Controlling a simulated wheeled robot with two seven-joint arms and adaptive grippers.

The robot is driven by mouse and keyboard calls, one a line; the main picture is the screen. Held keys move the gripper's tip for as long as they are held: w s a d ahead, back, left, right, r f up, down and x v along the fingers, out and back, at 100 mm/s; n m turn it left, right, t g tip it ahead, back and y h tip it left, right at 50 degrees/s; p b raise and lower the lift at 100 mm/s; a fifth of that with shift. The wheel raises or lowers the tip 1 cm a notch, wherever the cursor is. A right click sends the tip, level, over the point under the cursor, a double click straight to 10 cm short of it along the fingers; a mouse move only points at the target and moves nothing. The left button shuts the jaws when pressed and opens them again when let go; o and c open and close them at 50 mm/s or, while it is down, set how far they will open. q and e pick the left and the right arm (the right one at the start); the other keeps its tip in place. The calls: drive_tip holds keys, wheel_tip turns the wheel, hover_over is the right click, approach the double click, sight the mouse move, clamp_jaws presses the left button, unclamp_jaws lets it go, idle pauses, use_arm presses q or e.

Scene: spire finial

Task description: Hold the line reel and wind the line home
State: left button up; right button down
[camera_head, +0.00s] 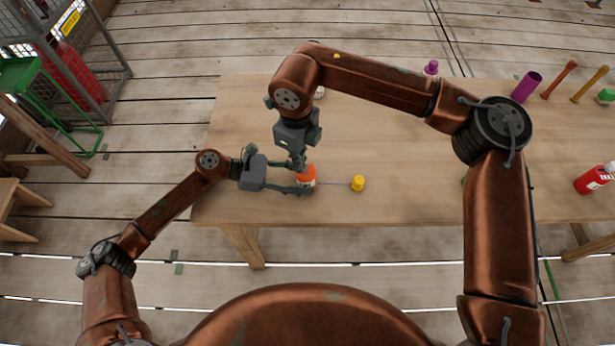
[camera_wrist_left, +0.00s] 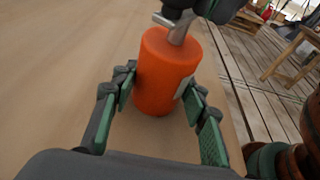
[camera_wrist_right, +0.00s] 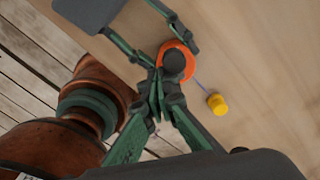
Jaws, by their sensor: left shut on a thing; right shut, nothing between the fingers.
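The orange line reel (camera_head: 305,176) stands upright near the table's front left edge. It also fills the middle of the left wrist view (camera_wrist_left: 165,78). My left gripper (camera_head: 298,188) is shut around the reel's sides from the left. My right gripper (camera_head: 298,160) points down at the reel's top, its fingers shut with nothing between them. In the left wrist view a grey crank (camera_wrist_left: 178,28) sits on the reel's top, beside my right fingertips. A thin line (camera_head: 333,184) runs from the reel to a yellow weight (camera_head: 358,183) on the right. The right wrist view shows the line and the weight (camera_wrist_right: 216,103).
The wooden table (camera_head: 410,150) is mostly clear in the middle. A purple cup (camera_head: 525,87), an orange stick (camera_head: 559,79) and a yellow stick (camera_head: 589,84) are at the back right. A red can (camera_head: 592,179) lies at the right. A purple bottle (camera_head: 431,68) stands at the back edge.

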drive_tip(key=shift+w+a, duration=0.25)
drive_tip(key=shift+w, duration=1)
idle(0.8)
drive_tip(key=shift+s, duration=0.1)
drive_tip(key=shift+s+a, duration=0.2)
drive_tip(key=shift+a, duration=0.05)
drive_tip(key=shift+r, duration=3.55)
drive_tip(key=shift+s+a+f+m, duration=0.1)
drive_tip(key=shift+s+f+m, duration=0.1)
drive_tip(key=shift+f+m, duration=0.6)
drive_tip(key=shift+s+a+f+m, duration=0.15)
drive_tip(key=shift+f+m, duration=0.3)
drive_tip(key=shift+m, duration=0.75)
drive_tip(key=shift+s+f+m, duration=0.25)
drive_tip(key=shift+f+m, duration=0.35)
drive_tip(key=shift+m, duration=0.4)
